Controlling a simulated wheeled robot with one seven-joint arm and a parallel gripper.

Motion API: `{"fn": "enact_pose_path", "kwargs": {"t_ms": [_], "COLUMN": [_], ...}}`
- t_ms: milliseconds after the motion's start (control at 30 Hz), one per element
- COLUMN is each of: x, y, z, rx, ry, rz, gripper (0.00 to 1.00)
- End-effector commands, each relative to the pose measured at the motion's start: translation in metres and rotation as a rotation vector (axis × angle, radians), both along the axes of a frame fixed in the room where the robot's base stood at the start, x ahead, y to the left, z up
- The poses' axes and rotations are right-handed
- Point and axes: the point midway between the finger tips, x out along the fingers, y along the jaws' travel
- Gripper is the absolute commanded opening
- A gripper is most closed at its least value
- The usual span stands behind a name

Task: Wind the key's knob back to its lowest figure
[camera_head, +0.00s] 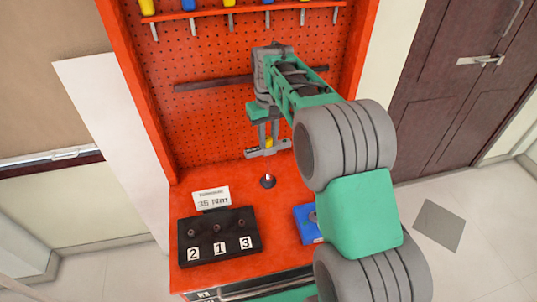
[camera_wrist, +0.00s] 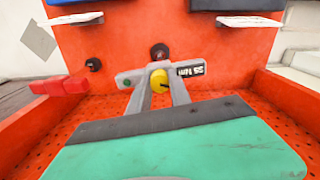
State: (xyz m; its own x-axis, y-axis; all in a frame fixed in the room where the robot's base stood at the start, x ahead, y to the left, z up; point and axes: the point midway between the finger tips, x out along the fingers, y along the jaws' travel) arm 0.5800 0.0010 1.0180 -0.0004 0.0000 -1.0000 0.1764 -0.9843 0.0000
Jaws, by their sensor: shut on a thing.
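My gripper (camera_head: 268,146) is low in front of the red pegboard, above the back of the bench. A dark plate with pale figures (camera_wrist: 190,69), beside the knob, appears to belong to the key. Its figures are upside down and too small to read surely. The rest of the key is mostly hidden by the fingers.
A black block (camera_head: 219,251) with tags 2, 1 and 3 stands on the bench, a "35 Nm" card (camera_head: 212,199) behind it. A dark post (camera_head: 268,181) stands below my gripper. A blue thing (camera_head: 307,224) is partly behind my arm. Tools hang from the upper shelf (camera_head: 225,12).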

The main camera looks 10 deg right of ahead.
Motion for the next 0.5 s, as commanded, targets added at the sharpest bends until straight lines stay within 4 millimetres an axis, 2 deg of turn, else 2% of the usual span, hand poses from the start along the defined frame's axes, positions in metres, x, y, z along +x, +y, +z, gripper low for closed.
{"fn": "enact_pose_path", "kwargs": {"t_ms": [500], "x": [0.0000], "y": [-0.0002], "z": [0.0010], "rx": [0.000], "ry": [0.000], "rz": [0.437], "gripper": [0.01]}}
